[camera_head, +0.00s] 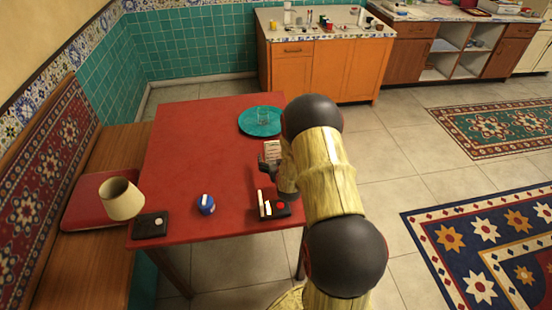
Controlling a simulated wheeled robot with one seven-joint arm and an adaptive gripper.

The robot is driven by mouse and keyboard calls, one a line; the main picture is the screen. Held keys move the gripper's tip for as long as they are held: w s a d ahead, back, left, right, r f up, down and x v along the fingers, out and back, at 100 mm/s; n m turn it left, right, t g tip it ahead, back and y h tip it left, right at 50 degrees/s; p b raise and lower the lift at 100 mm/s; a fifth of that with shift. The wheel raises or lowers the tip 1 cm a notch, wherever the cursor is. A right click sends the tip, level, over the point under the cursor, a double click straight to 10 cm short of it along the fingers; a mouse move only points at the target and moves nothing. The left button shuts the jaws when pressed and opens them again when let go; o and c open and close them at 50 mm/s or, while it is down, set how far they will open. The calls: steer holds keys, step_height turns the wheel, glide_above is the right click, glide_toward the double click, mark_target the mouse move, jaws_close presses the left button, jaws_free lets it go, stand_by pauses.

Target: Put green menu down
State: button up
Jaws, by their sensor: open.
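My gripper (268,158) is over the right part of the red table (185,150), partly hidden by my own arm. Its jaws look open, though they are small in this view. A pale, marked patch shows at the gripper, and I cannot tell whether it is a separate thing. I cannot make out a green menu. Just below the gripper in the picture, a small dark holder (282,209) with a red spot and upright cream pieces (264,203) stands near the table's front edge.
A teal round tray (248,128) holding a clear glass (264,114) lies at the table's far right. The table's middle left is clear. A bench (95,235) runs along the left.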

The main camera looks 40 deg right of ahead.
steer(key=shift+r, duration=0.25)
steer(key=p+v, duration=0.3)
steer(key=v, duration=0.9)
steer(key=w+a+r+n+g+y, duration=0.1)
steer(key=a+r+n+g+y, duration=0.2)
steer(key=a+r, duration=1.5)
steer(key=s+a+r+n+g+y, duration=0.1)
steer(key=s+a+r, duration=0.2)
steer(key=s, duration=0.4)
steer(key=s+a+r+n+g+y, duration=0.1)
steer(key=s+a+r, duration=0.3)
steer(key=s, duration=0.3)
steer(key=s+a+r+n+y, duration=0.1)
steer(key=s+a+r+y, duration=0.1)
steer(key=s+a, duration=0.4)
steer(key=shift+s+r+g, duration=0.4)
steer(key=shift+s+r, duration=0.5)
steer(key=shift+s, duration=0.15)
steer(key=shift+c, duration=0.2)
